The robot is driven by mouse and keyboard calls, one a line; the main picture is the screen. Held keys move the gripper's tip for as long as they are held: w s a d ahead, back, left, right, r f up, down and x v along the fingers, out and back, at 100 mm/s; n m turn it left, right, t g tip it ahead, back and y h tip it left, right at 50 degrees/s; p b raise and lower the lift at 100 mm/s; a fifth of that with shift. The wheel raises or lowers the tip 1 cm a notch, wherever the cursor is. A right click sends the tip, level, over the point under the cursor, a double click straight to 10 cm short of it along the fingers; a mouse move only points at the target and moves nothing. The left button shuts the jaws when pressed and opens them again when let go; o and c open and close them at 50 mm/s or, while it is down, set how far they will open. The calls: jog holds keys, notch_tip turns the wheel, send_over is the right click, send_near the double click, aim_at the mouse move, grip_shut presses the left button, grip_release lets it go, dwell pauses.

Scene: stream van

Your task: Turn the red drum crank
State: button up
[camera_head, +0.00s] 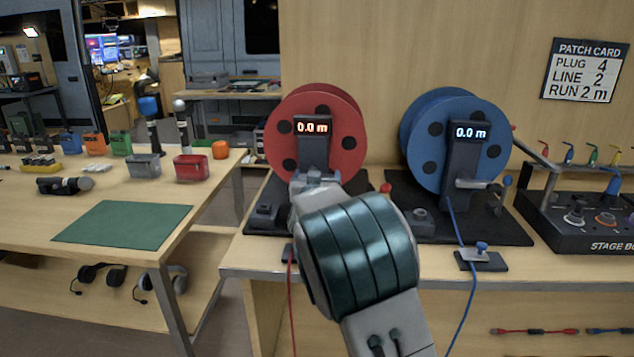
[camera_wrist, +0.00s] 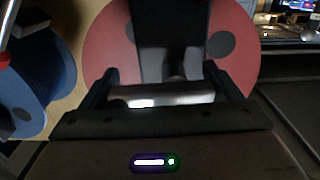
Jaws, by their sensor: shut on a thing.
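The red drum (camera_head: 345,115) stands on the bench with a dark post in front, its display reading 0.0 m. My gripper (camera_head: 316,182) is at the lower front of that post, and my wrist hides most of the crank. In the wrist view, a pale metal bar of the red drum crank (camera_wrist: 160,95) lies between the fingers of my gripper (camera_wrist: 162,92), which is shut on it. The red drum (camera_wrist: 112,50) fills the view behind. A red knob (camera_head: 386,188) shows just right of my wrist in the head view.
A blue drum (camera_head: 425,110), also reading 0.0 m, stands close on the right with its own crank (camera_head: 475,184). The stage box (camera_head: 590,225) is farther right. A table with a green mat (camera_head: 120,223) is at left. A red cable (camera_head: 290,315) hangs over the bench front.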

aim_at(317, 157)
jog(key=shift+a+f, duration=0.1)
dwell(0.5)
jog(key=o, duration=0.8)
jog(key=shift+o, duration=0.2)
jog(key=shift+r, duration=0.55)
notch_tip(317, 157, up, 3)
jog(key=shift+p, duration=0.65)
jog(key=s+d+r, duration=0.3)
jog(key=d+r, duration=0.4)
jog(key=d, duration=0.4)
jog(key=shift+s, duration=0.15)
